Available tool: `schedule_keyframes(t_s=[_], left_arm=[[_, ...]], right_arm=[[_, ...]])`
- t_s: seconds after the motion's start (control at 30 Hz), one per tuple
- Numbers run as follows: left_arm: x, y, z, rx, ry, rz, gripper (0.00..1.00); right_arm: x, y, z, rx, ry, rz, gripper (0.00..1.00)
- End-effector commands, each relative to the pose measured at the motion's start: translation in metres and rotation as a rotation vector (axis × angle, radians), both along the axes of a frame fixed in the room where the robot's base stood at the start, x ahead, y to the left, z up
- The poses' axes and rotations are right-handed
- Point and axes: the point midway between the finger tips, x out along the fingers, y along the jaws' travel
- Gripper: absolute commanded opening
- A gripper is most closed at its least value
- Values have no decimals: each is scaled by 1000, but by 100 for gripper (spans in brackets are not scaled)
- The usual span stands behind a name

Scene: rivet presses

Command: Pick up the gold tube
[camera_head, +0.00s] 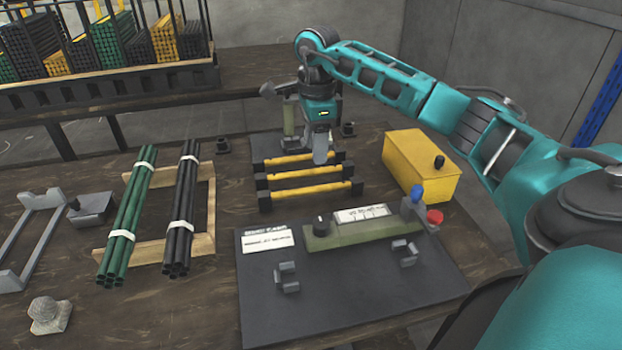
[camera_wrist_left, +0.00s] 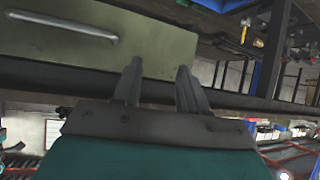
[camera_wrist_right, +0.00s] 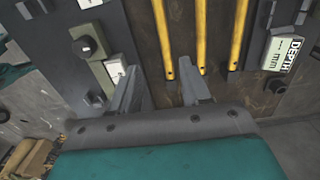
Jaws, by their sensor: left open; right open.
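Three gold tubes lie parallel across a black rack in the head view: a far one (camera_head: 285,160), a middle one (camera_head: 290,176) and a near one (camera_head: 310,193). My right gripper (camera_head: 320,155) points down at the rack's far side, and its fingers partly cover the far tube. In the right wrist view my right gripper (camera_wrist_right: 157,75) is open and empty, with the leftmost gold tube (camera_wrist_right: 164,35) showing beyond and between its fingertips. Contact cannot be told. My left gripper (camera_wrist_left: 159,66) is open and empty in the left wrist view, outside the head view.
A yellow box (camera_head: 420,170) stands right of the rack. A dark panel (camera_head: 350,290) with a green control unit lies in front. Green tubes (camera_head: 128,220) and black tubes (camera_head: 181,210) rest on a wooden frame at left.

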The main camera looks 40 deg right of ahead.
Motion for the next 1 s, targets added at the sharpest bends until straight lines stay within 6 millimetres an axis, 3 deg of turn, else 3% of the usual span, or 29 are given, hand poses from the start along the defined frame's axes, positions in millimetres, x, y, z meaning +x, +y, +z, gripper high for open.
schedule_keyframes(t_s=[0.17,0.5,0.83,1.0], left_arm=[[0,1,-1,1,0,0,43],[-7,2,-12,7,21,-5,43],[-6,-1,-12,3,18,-11,43],[-2,-2,-12,0,12,-13,43]], right_arm=[[0,1,-5,1,0,1,47],[0,2,-63,3,2,0,47],[2,4,-87,3,1,2,47],[6,9,-112,5,2,2,47]])
